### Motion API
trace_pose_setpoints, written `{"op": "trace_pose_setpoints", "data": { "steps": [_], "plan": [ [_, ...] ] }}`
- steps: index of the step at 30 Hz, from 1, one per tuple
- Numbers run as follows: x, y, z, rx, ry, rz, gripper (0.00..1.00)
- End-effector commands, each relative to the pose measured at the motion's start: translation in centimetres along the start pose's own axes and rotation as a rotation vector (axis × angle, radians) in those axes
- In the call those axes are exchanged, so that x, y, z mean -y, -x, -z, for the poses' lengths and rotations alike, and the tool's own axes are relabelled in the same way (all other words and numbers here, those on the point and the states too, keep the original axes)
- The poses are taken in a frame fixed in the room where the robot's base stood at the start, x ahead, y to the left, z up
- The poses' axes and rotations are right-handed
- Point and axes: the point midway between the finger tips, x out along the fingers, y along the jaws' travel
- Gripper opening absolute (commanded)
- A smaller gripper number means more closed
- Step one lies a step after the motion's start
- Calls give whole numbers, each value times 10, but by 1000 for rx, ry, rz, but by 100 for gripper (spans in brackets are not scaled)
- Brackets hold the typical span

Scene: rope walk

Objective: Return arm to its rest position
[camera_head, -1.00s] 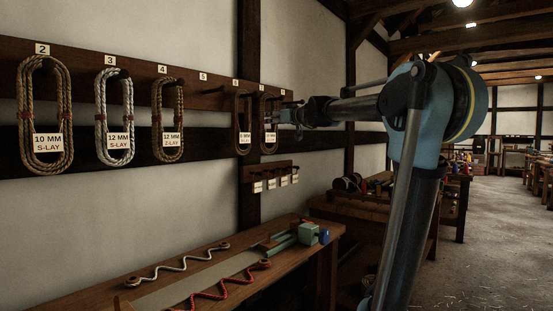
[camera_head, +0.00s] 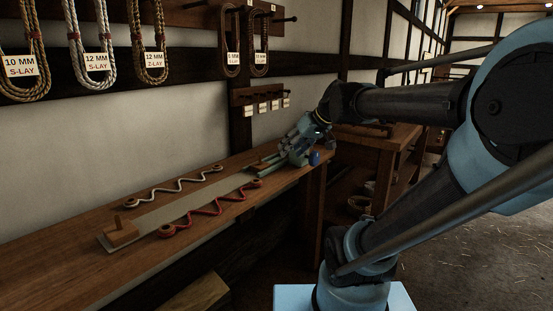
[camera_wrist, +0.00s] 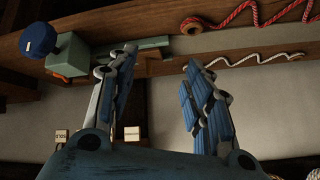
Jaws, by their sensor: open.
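My gripper (camera_head: 290,150) is over the far right end of the wooden bench, in front of the wall. In the wrist view my gripper (camera_wrist: 156,66) shows two blue-grey fingers spread apart with nothing between them. In the head view the gripper overlaps the green vise-like tool at the bench end, and I cannot tell the gap between them. My arm stretches from the right side of the head view, bent at the elbow, with its forearm reaching left.
The bench (camera_head: 60,246) carries a white rope (camera_head: 160,187), a red rope (camera_head: 210,211) and the green tool (camera_head: 296,158) with a blue knob (camera_head: 314,158). Coiled ropes (camera_head: 92,50) hang on pegs above. A second table (camera_head: 385,150) stands behind my forearm.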

Motion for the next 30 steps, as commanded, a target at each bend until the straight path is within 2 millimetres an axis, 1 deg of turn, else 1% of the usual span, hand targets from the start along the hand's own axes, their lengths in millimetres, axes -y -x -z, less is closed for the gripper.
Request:
{"op": "trace_pose_setpoints", "data": {
  "steps": [1, 2, 3, 5, 6, 8, 9, 12, 15, 18, 20, 30],
  "plan": [
    [-6, -3, -31, 48, -31, -28, 46],
    [-9, -5, -49, 80, -52, -48, 46],
    [-15, -7, -73, 121, -81, -77, 46],
    [-23, -9, -109, 180, -127, -122, 46],
    [-28, -10, -133, 219, -159, -156, 46],
    [-36, -10, -167, 272, -207, -209, 46],
    [-42, -10, -189, 305, -238, -244, 46],
    [-53, -8, -233, 370, -307, -326, 46],
    [-60, -5, -264, 414, -358, -388, 46],
    [-65, -3, -281, 435, -388, -425, 46],
    [-66, -2, -285, 442, -396, -436, 46],
    [-66, -2, -285, 443, -397, -438, 46]
  ]
}}
